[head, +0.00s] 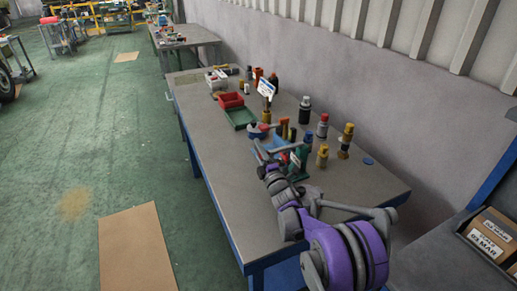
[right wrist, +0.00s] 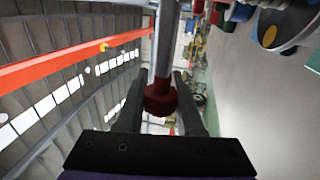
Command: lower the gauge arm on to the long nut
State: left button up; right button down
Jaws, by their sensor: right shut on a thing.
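My right gripper (right wrist: 160,112) is shut on a dark red knob (right wrist: 160,98) at the end of a grey bar (right wrist: 166,45), which I take to be the gauge arm. In the head view my right gripper (head: 264,168) is over the middle of the near bench, beside a green stand (head: 301,162) with a grey lever (head: 284,149). The knob is hidden in the head view. I cannot make out the long nut for certain. My left gripper is out of view.
The grey bench (head: 225,146) holds a red bin (head: 231,101), a green tray (head: 240,118), a yellow-brown fitting (head: 345,141), a black bottle (head: 305,110) and a blue disc (head: 368,162). The bench's left side is clear. A wall runs behind it.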

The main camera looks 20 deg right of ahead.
jog(key=c, duration=0.5)
grip_release()
jog(key=shift+c, duration=0.2)
jog(key=s+d+b, duration=0.1)
jog(key=s, duration=1.4)
jog(key=shift+f+b, duration=0.3)
jog(key=shift+f, duration=0.1)
jog(key=shift+r, duration=0.1)
